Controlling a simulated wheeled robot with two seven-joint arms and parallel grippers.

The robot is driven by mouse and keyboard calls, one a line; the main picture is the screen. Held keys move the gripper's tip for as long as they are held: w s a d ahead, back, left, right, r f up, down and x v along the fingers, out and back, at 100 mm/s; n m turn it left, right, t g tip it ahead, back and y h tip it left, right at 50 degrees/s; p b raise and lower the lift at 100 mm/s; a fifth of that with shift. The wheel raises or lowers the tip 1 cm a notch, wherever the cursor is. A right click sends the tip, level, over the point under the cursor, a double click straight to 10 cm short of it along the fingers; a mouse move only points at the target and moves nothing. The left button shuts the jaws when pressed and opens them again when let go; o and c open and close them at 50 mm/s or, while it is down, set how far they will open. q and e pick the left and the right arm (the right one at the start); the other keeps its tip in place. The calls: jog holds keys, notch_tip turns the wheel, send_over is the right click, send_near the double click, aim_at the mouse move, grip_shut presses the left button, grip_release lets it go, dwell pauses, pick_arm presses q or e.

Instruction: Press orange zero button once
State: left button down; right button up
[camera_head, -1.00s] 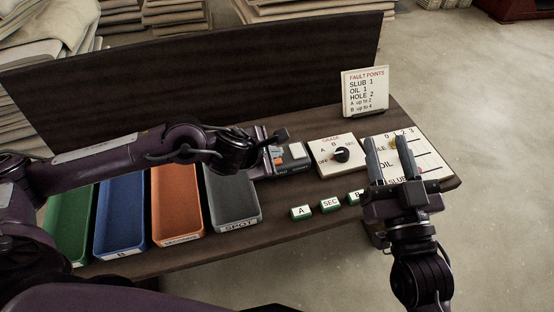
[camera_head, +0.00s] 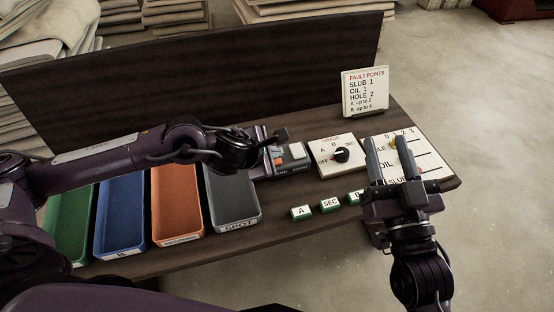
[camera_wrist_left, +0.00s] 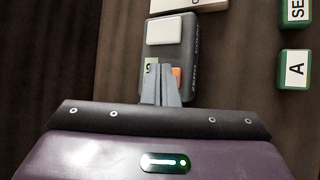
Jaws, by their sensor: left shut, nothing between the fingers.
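The orange button (camera_wrist_left: 176,72) sits on a dark grey counter box marked with "ZERO" lettering, beside a small display and below a large white button (camera_wrist_left: 172,30). The counter box (camera_wrist_left: 183,55) also shows in the head view, with its white button (camera_head: 297,151) visible. My left gripper (camera_head: 272,155) is shut and empty at the box's near end. In the left wrist view its fingertips (camera_wrist_left: 161,68) overlap the box between the display and the orange button, partly covering both. I cannot tell whether they touch. My right gripper (camera_head: 390,140) is open over the white score board.
A grade dial panel (camera_head: 325,165) stands right of the counter box. Green-sided blocks, including A (camera_head: 301,212) and SEC (camera_head: 330,204), lie in front. The score board (camera_head: 428,165) and fault points card (camera_head: 365,92) are at right. Coloured trays, including orange (camera_head: 177,205), stand at left.

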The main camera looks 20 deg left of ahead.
pick_arm(q)
jog(key=shift+f, duration=0.1)
dwell(0.6)
jog(key=shift+f+b, duration=0.3)
jog(key=shift+b, duration=0.3)
jog(key=shift+f+b, duration=0.5)
jog(key=shift+b, duration=0.1)
dwell(0.4)
dwell(0.4)
jog(key=shift+r+p, duration=0.6)
jog(key=shift+r, duration=0.3)
notch_tip(320, 180, up, 5)
jog(key=p, duration=0.3)
jog(key=shift+p, duration=0.4)
jog(key=shift+s+f, duration=0.1)
